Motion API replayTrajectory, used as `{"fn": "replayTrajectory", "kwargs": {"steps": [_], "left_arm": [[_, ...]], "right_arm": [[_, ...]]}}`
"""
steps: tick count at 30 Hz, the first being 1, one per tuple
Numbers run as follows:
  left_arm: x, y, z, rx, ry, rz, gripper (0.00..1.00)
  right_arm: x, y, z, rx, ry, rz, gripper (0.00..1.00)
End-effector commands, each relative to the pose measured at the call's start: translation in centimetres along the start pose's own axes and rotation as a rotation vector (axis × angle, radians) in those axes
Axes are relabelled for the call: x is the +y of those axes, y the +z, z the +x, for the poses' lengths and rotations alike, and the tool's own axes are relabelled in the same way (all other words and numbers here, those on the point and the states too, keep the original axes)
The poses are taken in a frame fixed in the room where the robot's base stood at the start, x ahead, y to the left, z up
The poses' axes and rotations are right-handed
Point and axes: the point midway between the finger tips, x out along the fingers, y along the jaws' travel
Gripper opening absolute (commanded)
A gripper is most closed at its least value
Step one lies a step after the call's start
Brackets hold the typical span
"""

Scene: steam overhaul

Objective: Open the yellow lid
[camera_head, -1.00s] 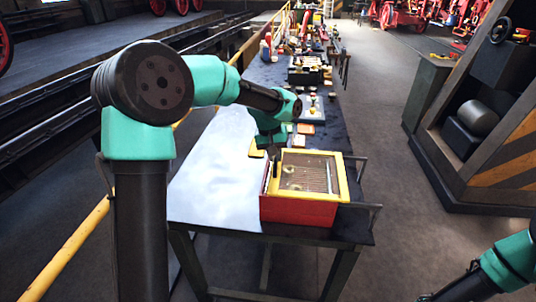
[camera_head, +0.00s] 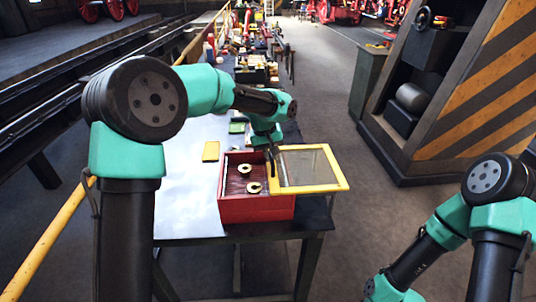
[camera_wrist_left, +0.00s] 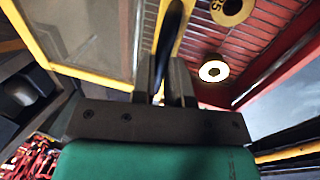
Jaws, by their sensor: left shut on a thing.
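The yellow-framed lid (camera_head: 335,186) with its clear pane lies off to the right of the red box (camera_head: 258,208), overhanging its right side and leaving much of the box uncovered. My left gripper (camera_head: 272,158) is at the lid's left frame edge. The lid's pane (camera_wrist_left: 90,35) fills the upper left there. My right gripper is out of frame.
The box stands at the near end of a long table (camera_head: 185,205). A yellow block (camera_head: 211,151) lies left of the box. Several parts and trays crowd the far end. A striped cabinet (camera_head: 475,95) stands right, with open floor between.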

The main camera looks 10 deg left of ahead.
Motion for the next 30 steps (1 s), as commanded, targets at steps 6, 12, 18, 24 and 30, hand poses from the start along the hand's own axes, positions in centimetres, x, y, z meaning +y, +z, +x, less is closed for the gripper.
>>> {"fn": "replayTrajectory", "kwargs": {"steps": [6, 12, 18, 24, 30], "left_arm": [[0.0, 0.0, 0.0, 0.0, 0.0, 0.0, 0.32], [-0.1, 0.0, 0.0, 0.0, 0.0, 0.0, 0.4], [-0.1, 0.0, -0.3, 0.001, 0.0, 0.0, 0.4], [0.0, -0.1, -2.1, 0.002, 0.002, 0.0, 0.4], [0.0, -0.1, -5.6, 0.004, 0.003, 0.0, 0.4]], "right_arm": [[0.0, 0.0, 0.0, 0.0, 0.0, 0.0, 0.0], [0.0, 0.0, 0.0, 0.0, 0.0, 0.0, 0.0], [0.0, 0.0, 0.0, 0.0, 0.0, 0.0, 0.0], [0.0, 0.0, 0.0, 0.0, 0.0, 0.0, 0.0], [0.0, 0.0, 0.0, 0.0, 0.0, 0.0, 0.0]]}}
